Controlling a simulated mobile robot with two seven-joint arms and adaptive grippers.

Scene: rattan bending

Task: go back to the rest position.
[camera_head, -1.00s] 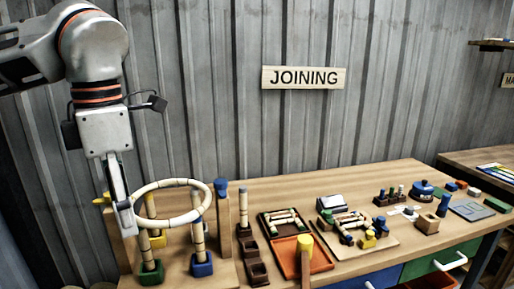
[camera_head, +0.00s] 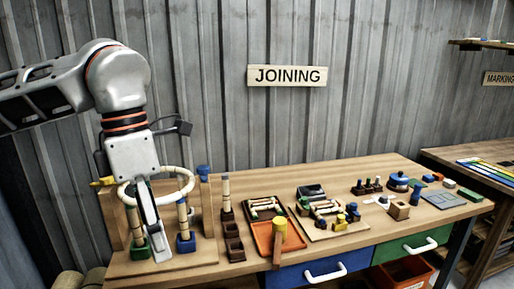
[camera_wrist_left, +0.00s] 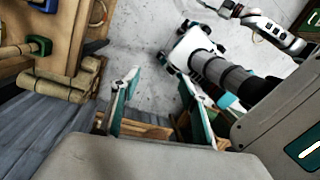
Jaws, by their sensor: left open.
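The pale rattan ring (camera_head: 181,196) sits on upright posts at the left end of the wooden bench in the head view. My left gripper (camera_head: 158,255) points down in front of it and hides part of the ring. In the left wrist view my left gripper (camera_wrist_left: 160,68) has its two fingers spread, with nothing between them but floor behind. The ring does not show clearly there. A white arm of mine (camera_wrist_left: 272,32) crosses the upper right of that view, but its gripper is too small to read.
The green-footed post (camera_head: 140,250) and the blue-footed post (camera_head: 186,243) stand close to my left gripper. An orange tray (camera_head: 263,238), a mallet (camera_head: 279,235) and small parts lie further right on the bench.

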